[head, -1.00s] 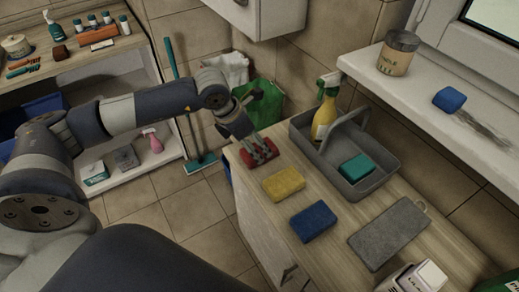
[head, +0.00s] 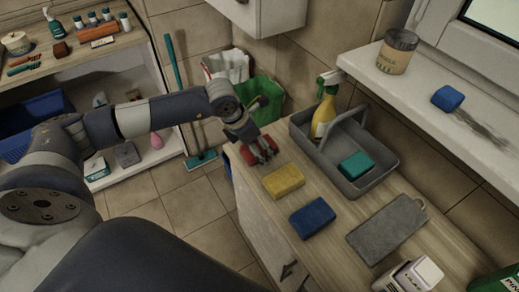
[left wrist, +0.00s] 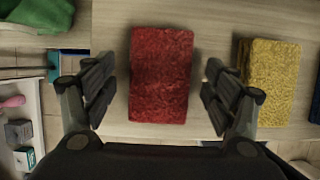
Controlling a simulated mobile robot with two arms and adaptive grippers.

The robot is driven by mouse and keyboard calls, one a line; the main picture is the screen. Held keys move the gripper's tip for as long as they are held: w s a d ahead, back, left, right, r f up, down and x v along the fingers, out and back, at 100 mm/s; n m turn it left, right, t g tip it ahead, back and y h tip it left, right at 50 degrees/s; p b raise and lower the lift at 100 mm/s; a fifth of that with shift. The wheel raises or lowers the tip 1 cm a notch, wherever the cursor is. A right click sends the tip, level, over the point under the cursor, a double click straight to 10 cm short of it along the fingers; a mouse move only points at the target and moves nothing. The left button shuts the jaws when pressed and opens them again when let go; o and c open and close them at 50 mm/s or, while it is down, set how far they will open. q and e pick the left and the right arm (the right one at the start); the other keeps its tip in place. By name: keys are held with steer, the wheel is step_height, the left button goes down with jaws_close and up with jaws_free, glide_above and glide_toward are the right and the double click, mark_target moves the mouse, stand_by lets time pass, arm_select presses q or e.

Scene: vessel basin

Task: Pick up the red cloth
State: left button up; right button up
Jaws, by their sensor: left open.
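The red cloth (left wrist: 161,75) lies flat on the wooden counter and looks like a thick rectangular pad in the left wrist view. It also shows in the head view (head: 246,155), partly covered by my left gripper. My left gripper (head: 262,153) is above the cloth, pointing down. In the left wrist view my left gripper (left wrist: 158,95) is open, with one finger on each side of the cloth and bare counter showing between the cloth and each finger. My right gripper is not in view.
A yellow sponge (head: 284,181) lies right beside the cloth, then a blue sponge (head: 313,218). A grey caddy (head: 376,183) with a yellow spray bottle (head: 323,117) and a teal sponge (head: 356,166) stands behind. A grey board (head: 387,229) lies farther right. The counter's left edge is close to the cloth.

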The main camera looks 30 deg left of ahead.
arm_select(q)
steer(key=shift+f, duration=0.1)
steer(key=shift+c, duration=0.5)
steer(key=c, duration=1)
steer(key=shift+o, duration=0.2)
